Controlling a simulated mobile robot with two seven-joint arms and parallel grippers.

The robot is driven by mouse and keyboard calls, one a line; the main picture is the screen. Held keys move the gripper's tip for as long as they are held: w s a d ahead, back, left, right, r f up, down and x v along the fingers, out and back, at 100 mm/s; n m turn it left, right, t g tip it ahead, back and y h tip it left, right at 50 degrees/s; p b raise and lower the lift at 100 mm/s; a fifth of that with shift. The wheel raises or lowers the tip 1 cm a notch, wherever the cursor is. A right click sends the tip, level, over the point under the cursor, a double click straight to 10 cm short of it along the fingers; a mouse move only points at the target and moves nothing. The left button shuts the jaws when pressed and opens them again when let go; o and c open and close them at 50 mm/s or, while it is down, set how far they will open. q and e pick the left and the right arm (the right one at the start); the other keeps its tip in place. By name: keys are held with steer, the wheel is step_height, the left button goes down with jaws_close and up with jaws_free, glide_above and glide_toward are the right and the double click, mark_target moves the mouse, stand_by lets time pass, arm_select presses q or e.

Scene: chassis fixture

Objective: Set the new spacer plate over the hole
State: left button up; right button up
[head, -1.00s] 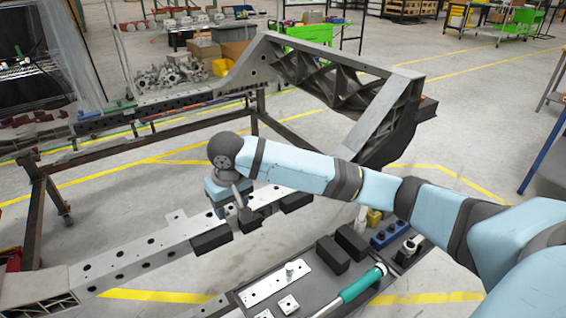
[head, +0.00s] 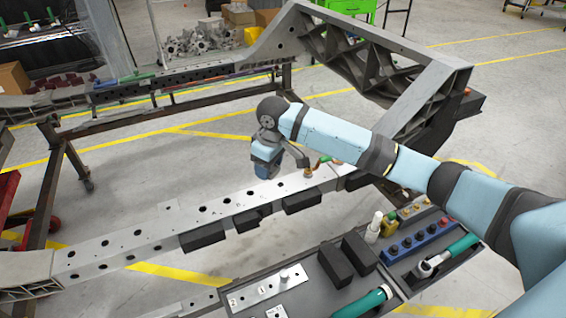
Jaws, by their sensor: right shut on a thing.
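My right gripper (head: 300,166) hangs over the near rail (head: 140,240), past its middle toward the right. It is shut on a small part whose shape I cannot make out. The rail is a pale metal beam with several dark holes along its top, and I cannot tell which hole the task means. A small pale plate (head: 277,312) lies in the dark tray (head: 330,297) at the bottom edge. A longer pale plate (head: 252,294) with an upright pin lies beside it. My left gripper is not in view.
Black blocks (head: 203,236) line the near side of the rail. In the tray are black blocks (head: 335,267), a blue socket holder (head: 420,241) and green-handled tools (head: 361,303). A large cast frame (head: 415,97) rises behind my right arm.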

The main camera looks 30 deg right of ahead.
steer(key=w+d+f+n, duration=0.2)
steer(key=n, duration=0.1)
steer(key=w+d+f+n, duration=0.2)
steer(key=n, duration=0.2)
steer(key=w+d+f+n+g, duration=0.1)
steer(key=w+d+f+n, duration=0.1)
steer(key=n, duration=0.1)
steer(key=shift+d+f+n+y, duration=0.25)
steer(key=shift+f+n+y, duration=0.05)
steer(key=shift+f+n, duration=0.1)
steer(key=shift+d+f+n, duration=0.15)
steer(key=shift+f+n, duration=0.15)
steer(key=shift+f, duration=0.1)
steer(key=shift+f+b, duration=0.6)
steer(key=shift+b, duration=0.45)
steer(key=shift+r, duration=0.15)
arm_select(q)
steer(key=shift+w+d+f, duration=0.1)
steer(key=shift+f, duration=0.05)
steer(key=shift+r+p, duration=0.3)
steer(key=shift+p, duration=0.4)
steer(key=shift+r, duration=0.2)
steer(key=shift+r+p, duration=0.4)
steer(key=shift+p, duration=0.15)
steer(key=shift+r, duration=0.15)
